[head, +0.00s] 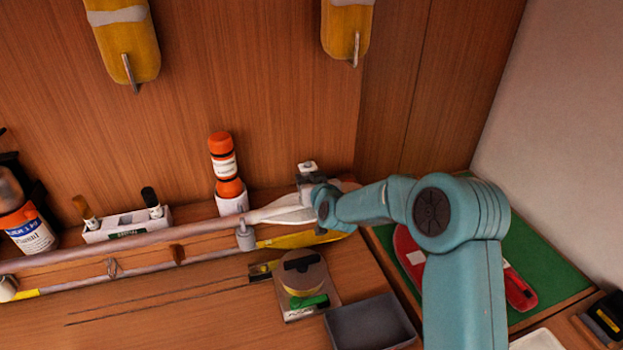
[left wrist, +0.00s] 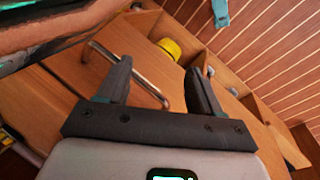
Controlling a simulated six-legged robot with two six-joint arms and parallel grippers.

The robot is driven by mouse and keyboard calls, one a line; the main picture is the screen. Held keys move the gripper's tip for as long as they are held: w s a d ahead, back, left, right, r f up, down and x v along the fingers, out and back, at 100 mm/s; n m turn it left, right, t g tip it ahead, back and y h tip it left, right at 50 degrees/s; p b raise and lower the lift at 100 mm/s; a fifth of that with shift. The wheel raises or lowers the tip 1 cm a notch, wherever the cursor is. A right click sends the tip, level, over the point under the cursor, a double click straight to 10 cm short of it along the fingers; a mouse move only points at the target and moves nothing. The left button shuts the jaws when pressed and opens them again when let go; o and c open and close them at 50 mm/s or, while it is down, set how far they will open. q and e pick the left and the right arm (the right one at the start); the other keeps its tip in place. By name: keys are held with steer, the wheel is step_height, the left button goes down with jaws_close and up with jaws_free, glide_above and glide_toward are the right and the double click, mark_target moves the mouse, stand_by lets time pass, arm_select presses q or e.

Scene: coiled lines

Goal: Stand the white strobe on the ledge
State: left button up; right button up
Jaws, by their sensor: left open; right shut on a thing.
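My right gripper (head: 309,184) is shut at the back of the bench, its wrist largely hiding what is below. A small white-topped thing (head: 308,167) shows just above its fingers; it looks like the white strobe held in them, with most of its body hidden. The ledge (head: 187,212) runs along the foot of the wooden back wall, and the gripper is close over its right part. Whether the strobe touches the ledge cannot be told. My left gripper (left wrist: 160,70) is open and empty in the left wrist view, above wood and a metal handle.
An orange bottle (head: 225,165), a white holder (head: 128,224) and a labelled orange bottle (head: 28,228) stand along the ledge. A pale pole (head: 130,244) runs in front. A grey tray (head: 370,326) and a green mat (head: 545,265) with a red tool lie nearer. Yellow floats (head: 130,50) hang above.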

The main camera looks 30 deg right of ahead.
steer(key=shift+s+d, duration=0.15)
steer(key=shift+s, duration=0.05)
steer(key=shift+s+f+b, duration=0.1)
steer(key=shift+b, duration=0.2)
steer(key=o, duration=0.9)
steer(key=shift+a, duration=0.2)
steer(key=o, duration=0.3)
steer(key=shift+w+f, duration=0.1)
steer(key=shift+w, duration=0.1)
steer(key=shift+o, duration=0.2)
steer(key=shift+d, duration=0.15)
steer(key=shift+s, duration=0.15)
steer(key=shift+r, duration=0.3)
